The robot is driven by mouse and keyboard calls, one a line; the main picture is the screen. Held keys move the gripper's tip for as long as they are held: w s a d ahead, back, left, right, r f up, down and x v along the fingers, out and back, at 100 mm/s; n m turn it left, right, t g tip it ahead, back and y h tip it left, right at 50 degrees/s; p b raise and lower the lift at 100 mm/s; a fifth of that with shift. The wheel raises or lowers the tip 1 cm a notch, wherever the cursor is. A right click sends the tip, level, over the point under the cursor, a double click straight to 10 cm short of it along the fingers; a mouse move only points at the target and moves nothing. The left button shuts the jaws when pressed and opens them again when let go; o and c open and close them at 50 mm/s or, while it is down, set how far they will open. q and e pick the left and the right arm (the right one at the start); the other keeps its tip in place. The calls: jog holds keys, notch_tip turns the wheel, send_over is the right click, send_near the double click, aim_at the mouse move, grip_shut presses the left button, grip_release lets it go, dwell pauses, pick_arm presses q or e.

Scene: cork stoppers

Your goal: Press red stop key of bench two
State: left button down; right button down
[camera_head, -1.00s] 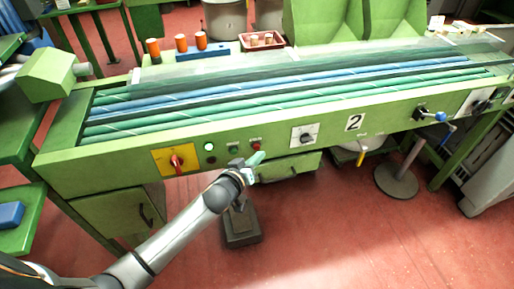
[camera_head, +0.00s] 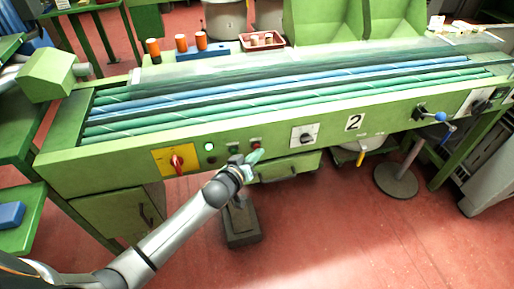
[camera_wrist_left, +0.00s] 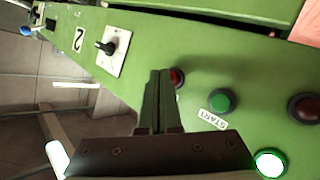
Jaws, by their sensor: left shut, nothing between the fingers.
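Bench two (camera_head: 330,150) is a green machine bench with a "2" label (camera_head: 354,122) on its front. The red stop key (camera_head: 256,141) is on that front, right of the green start key (camera_head: 234,149). My left gripper (camera_head: 255,156) is shut and empty, its tips just below the red key in the head view. In the left wrist view the shut fingertips (camera_wrist_left: 160,75) are close beside the red key (camera_wrist_left: 178,77) and hide its left edge. I cannot tell whether they touch it. The green key (camera_wrist_left: 222,101) is farther right, above a START label. My right gripper is not in view.
A lit green lamp (camera_head: 209,147) and a red rotary switch on a yellow plate (camera_head: 176,160) are left of the keys. A black knob on a white plate (camera_head: 306,136) is to the right. The floor in front is mostly clear.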

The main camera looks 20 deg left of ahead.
pick_arm(q)
jog(key=shift+w+a, duration=0.15)
jog(key=shift+w, duration=0.05)
dwell(0.4)
jog(key=shift+s+r, duration=0.1)
jog(key=shift+s+d+p, duration=0.35)
jog(key=shift+s+d, duration=0.15)
jog(key=shift+s, duration=0.15)
jog(key=s+d, duration=0.1)
jog(key=s, duration=0.1)
jog(key=s+d+p, duration=0.1)
jog(key=s, duration=0.1)
jog(key=shift+d, duration=0.4)
jog(key=shift+s, duration=0.15)
dwell(0.5)
